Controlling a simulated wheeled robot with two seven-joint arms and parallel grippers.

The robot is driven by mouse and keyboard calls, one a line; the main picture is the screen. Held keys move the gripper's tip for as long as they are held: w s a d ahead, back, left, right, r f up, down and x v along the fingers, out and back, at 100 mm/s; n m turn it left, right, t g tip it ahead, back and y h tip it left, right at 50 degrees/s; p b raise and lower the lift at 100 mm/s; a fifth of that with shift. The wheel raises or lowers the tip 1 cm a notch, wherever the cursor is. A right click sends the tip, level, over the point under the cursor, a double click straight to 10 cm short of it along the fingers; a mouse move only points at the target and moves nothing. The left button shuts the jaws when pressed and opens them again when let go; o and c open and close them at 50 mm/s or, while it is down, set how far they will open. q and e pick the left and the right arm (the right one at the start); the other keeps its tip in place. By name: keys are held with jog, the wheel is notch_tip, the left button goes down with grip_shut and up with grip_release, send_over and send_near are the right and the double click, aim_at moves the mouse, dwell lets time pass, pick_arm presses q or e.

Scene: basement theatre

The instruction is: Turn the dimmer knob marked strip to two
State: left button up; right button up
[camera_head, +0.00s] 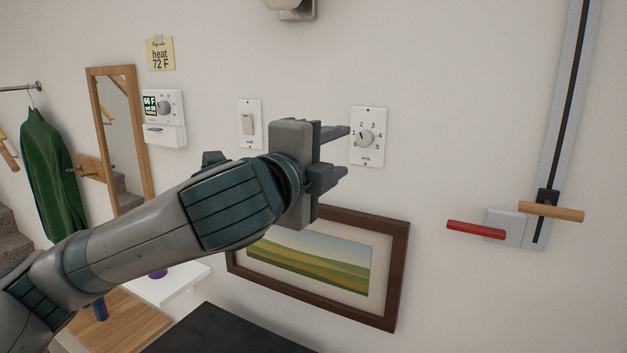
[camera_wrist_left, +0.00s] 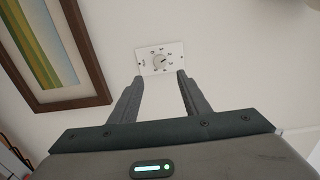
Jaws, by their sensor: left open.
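The strip dimmer is a white wall plate (camera_head: 369,156) with a round grey knob (camera_head: 365,139) ringed by numbers, right of centre in the head view. A dark mark on the knob points to the upper left, near the low numbers; the exact setting is hard to read. My left gripper (camera_head: 340,153) is open and empty, just left of the plate and apart from it. In the left wrist view the dimmer plate (camera_wrist_left: 147,69) and its knob (camera_wrist_left: 160,61) lie beyond and between the open fingers (camera_wrist_left: 161,83). My right gripper is not in view.
A light switch (camera_head: 249,118) and a thermostat (camera_head: 164,105) are on the wall to the left. A framed landscape picture (camera_head: 400,270) hangs below the dimmer. A slider rail with a wooden handle (camera_head: 552,211) and a red handle (camera_head: 475,229) are to the right. The wall around the dimmer is bare.

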pick_arm(q)
jog(key=b+v, duration=0.2)
jog(key=v, duration=0.5)
jog(key=shift+s, duration=0.1)
